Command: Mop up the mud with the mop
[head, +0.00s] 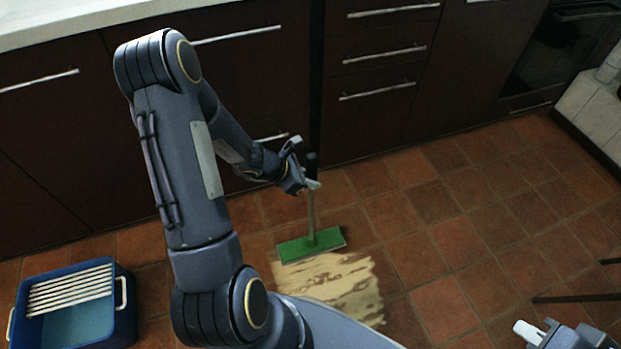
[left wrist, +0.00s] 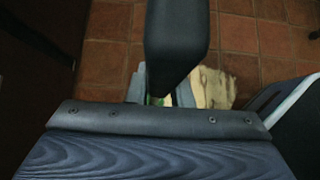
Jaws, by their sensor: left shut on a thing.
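My left gripper (head: 303,180) is shut on the handle of the mop (head: 311,213), near its upper end. The handle stands close to upright. The green mop head (head: 312,244) is low at the floor, along the far edge of the mud; I cannot tell whether it presses on the tiles. The mud (head: 345,287) is a pale tan streaked patch, partly hidden by my left arm. In the left wrist view the mud (left wrist: 212,88) shows beyond the fingers, with a sliver of green. My right gripper (head: 548,333) is cut off at the lower right, its jaws unclear.
A blue bucket (head: 120,318) with a slatted white wringer (head: 70,291) stands at the lower left. Dark cabinets (head: 375,125) with metal handles line the back. Thin dark legs (head: 580,298) stick in at the right. The tiled floor (head: 450,240) right of the mud is clear.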

